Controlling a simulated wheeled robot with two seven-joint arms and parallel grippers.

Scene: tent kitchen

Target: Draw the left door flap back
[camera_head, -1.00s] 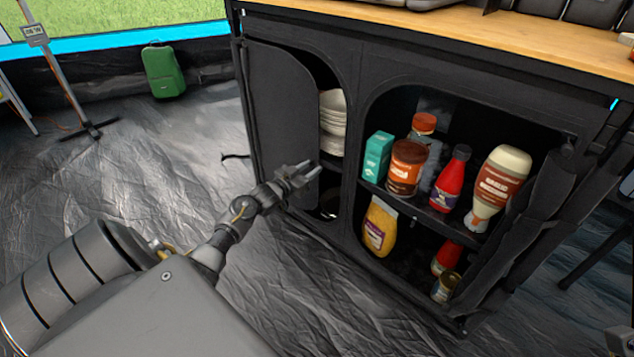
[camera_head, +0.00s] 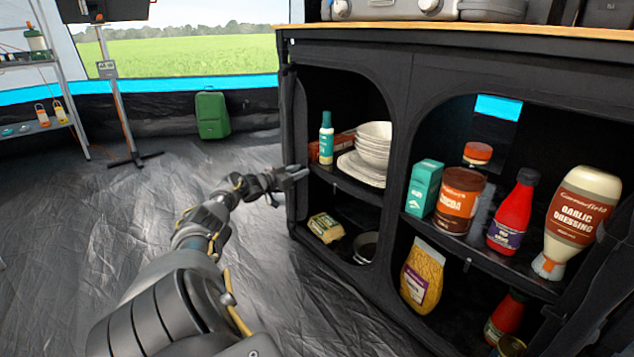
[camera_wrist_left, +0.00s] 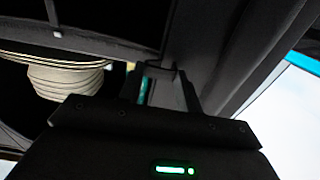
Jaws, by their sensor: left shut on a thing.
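The dark fabric left door flap (camera_head: 289,125) is a narrow strip along the left edge of the cabinet's left opening, which stands uncovered. My left gripper (camera_head: 298,173) is at that edge, about level with the shelf, shut on the flap. In the left wrist view dark fabric (camera_wrist_left: 262,50) runs beside my left gripper (camera_wrist_left: 163,82); exactly where the fingers pinch it is hard to see. My right gripper is out of view.
Stacked white bowls (camera_head: 374,145) and a teal-capped bottle (camera_head: 326,138) stand on the left shelf, with a yellow pack (camera_head: 325,227) below. Jars and bottles fill the right compartment. A green case (camera_head: 212,115) stands by the tent wall. Floor left of the cabinet is clear.

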